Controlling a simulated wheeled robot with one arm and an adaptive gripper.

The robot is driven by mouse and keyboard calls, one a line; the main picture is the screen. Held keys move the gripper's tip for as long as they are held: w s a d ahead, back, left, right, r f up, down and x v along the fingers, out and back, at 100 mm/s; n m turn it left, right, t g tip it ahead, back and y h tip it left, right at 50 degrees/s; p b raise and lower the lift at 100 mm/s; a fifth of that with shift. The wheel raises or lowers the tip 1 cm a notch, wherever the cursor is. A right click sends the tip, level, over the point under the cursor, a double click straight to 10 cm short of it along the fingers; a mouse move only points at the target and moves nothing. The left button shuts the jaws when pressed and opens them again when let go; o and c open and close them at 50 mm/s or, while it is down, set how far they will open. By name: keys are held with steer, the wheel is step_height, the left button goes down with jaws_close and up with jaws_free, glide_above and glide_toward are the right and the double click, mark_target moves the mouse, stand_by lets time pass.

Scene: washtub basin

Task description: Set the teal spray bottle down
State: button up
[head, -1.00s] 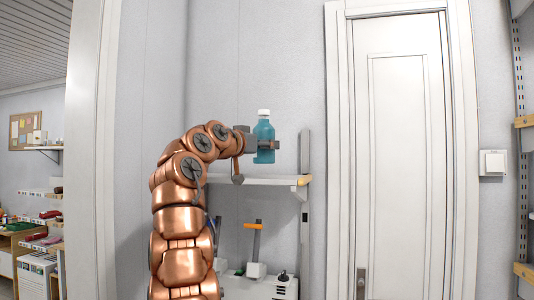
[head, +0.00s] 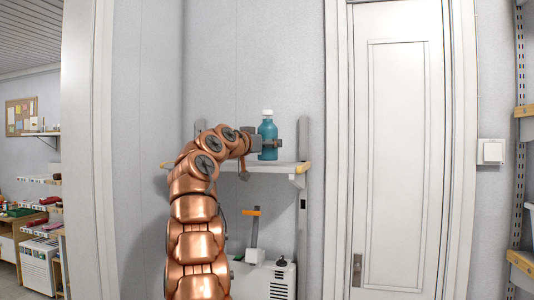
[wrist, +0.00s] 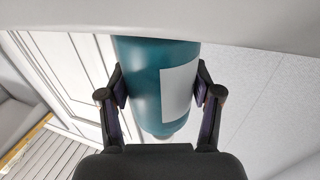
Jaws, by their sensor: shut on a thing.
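The teal spray bottle (head: 267,139) with a white cap stands upright at the shelf (head: 272,167) in the head view. Its base is level with the shelf top; I cannot tell for sure whether it touches. My gripper (head: 270,145) is shut around the bottle's side, coming from the left. In the wrist view the bottle (wrist: 146,82) fills the middle, with a white label on its side. The two fingers of my gripper (wrist: 160,97) press on it from both sides.
The shelf looks otherwise bare, with wooden end caps and a grey upright (head: 303,190) at its right. Below are an orange-topped tool (head: 252,236) and a white box-like unit (head: 268,280). A closed white door (head: 400,150) is to the right.

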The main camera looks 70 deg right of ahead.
steer(key=shift+f+b, duration=0.3)
steer(key=shift+f, duration=0.3)
steer(key=shift+f, duration=0.2)
steer(key=o, duration=1.4)
steer(key=shift+o, duration=0.2)
steer(key=shift+r, duration=0.15)
steer(key=shift+r, duration=0.15)
steer(key=shift+w+a+f+b, duration=0.1)
steer(key=shift+a+f+b, duration=0.1)
steer(key=shift+a+b, duration=0.1)
steer(key=b+v, duration=0.5)
steer(key=v, duration=0.6)
steer(key=shift+a, duration=0.2)
steer(key=shift+r, duration=0.1)
